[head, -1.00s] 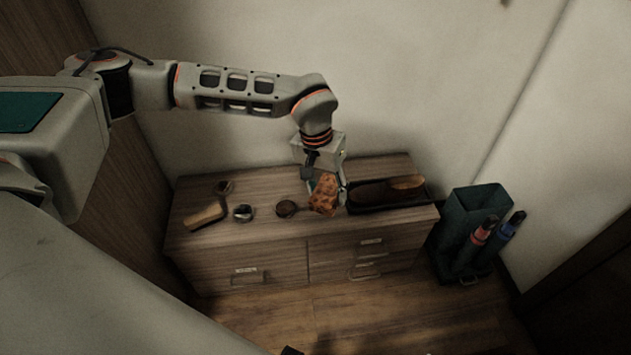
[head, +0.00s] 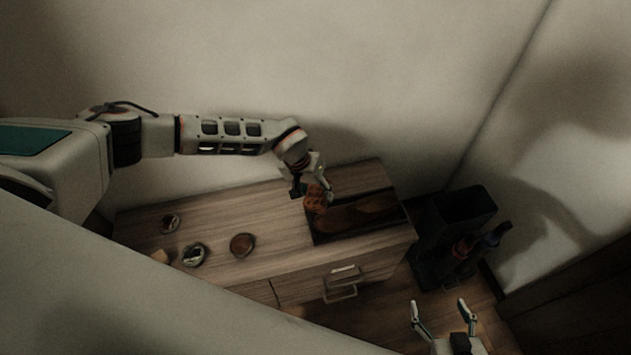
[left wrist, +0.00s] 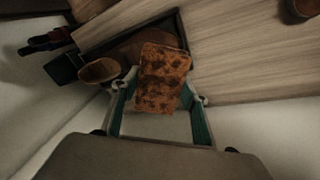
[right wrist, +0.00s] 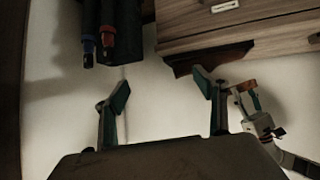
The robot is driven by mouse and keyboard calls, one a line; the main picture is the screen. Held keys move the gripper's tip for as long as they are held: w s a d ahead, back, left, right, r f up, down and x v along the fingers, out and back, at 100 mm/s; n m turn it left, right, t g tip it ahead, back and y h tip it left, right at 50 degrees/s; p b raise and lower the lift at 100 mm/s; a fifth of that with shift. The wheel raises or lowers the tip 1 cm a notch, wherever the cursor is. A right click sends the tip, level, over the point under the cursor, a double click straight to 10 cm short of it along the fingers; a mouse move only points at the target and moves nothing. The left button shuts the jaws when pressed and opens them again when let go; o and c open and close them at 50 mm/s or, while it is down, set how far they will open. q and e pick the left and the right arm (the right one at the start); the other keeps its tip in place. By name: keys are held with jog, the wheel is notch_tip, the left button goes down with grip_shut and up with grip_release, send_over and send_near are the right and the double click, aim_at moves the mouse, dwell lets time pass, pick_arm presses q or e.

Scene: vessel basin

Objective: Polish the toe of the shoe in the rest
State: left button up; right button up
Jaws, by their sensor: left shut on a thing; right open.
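The brown shoe (head: 362,216) lies in a dark, tray-like rest (head: 318,240) at the right of the cabinet top. My left gripper (head: 314,190) is shut on a mottled orange-brown cloth (head: 316,203), at the left end of the rest. In the left wrist view the cloth (left wrist: 160,78) covers part of the shoe (left wrist: 128,50), whose opening shows to the left. I cannot tell whether cloth and shoe touch. My right gripper (head: 440,306) is open and empty, low in front of the cabinet; its spread fingers (right wrist: 160,95) show in the right wrist view.
A brown round tin (head: 242,244), an open tin (head: 194,254) and a small dish (head: 169,223) stand on the cabinet's left. A tan object (head: 160,256) is mostly hidden by my body. A dark bin (head: 455,215) with red and blue-topped items stands right of the cabinet.

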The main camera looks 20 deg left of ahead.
aim_at(320, 200)
pick_arm(q)
jog(key=shift+w+f, duration=0.45)
jog(key=shift+d+f+b, duration=0.1)
jog(key=shift+f+b, duration=0.35)
jog(key=shift+f, duration=0.1)
jog(key=b+x, duration=0.2)
jog(key=x, duration=0.1)
jog(key=shift+s+f, duration=0.1)
jog(key=shift+f, duration=0.2)
jog(key=shift+d+f+b, duration=0.15)
jog(key=shift+f+b, duration=0.35)
jog(key=shift+b, duration=0.05)
jog(key=shift+w, duration=0.3)
pick_arm(e)
jog(key=f, duration=0.1)
jog(key=w+f, duration=0.1)
jog(key=f, duration=0.1)
jog(key=shift+w+d, duration=0.3)
jog(key=shift+d, duration=0.1)
jog(key=shift+s+a, duration=0.1)
jog(key=shift+s, duration=0.05)
